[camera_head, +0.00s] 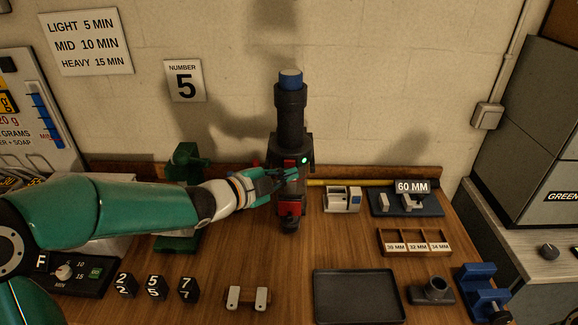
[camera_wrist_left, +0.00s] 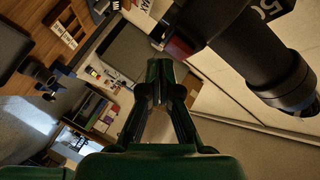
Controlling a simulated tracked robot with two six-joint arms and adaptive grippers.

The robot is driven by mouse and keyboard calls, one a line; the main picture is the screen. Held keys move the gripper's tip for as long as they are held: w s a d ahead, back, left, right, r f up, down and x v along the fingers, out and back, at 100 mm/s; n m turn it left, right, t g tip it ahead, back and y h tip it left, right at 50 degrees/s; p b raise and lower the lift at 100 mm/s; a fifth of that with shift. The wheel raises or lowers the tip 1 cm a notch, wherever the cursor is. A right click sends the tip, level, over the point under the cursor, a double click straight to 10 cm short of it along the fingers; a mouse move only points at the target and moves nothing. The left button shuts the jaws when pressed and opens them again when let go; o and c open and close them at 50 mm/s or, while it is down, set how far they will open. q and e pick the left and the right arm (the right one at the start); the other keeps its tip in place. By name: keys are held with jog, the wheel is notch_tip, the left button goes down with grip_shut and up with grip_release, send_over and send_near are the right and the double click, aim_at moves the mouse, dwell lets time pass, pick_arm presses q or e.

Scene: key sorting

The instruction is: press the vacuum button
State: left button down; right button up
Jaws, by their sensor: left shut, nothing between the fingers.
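A dark upright machine (camera_head: 291,115) with a blue cap stands at the back of the wooden bench, against the wall. It has a lit green spot (camera_head: 305,160) on its upper right and red parts (camera_head: 290,208) lower down. Which part is the vacuum button, I cannot tell. My left gripper (camera_head: 287,176) is shut and empty, in front of the machine's middle, and hides part of it. In the left wrist view its fingertips (camera_wrist_left: 163,80) are together, with a dark red part (camera_wrist_left: 179,48) just beyond them. Whether they touch is unclear. My right gripper is out of view.
A dark tray (camera_head: 358,272), a small wood-and-metal piece (camera_head: 247,298) and black number blocks (camera_head: 156,287) lie at the front. A labelled wooden rack (camera_head: 414,255), a "60 MM" gauge (camera_head: 406,200) and a blue vise (camera_head: 482,290) stand right. A dial box (camera_head: 75,274) is left.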

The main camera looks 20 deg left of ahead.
pick_arm(q)
jog(key=shift+w+a+r, duration=0.1)
jog(key=shift+w+a, duration=0.05)
jog(key=shift+w, duration=0.45)
dwell(0.6)
jog(key=shift+s, duration=0.15)
jog(key=shift+s+d+b, duration=0.25)
jog(key=shift+s+b, duration=0.2)
jog(key=shift+s, duration=0.3)
jog(key=s+d+b, duration=0.1)
jog(key=s+b, duration=0.2)
jog(key=s, duration=0.2)
jog(key=shift+s+d, duration=0.3)
jog(key=shift+s, duration=0.1)
dwell(0.4)
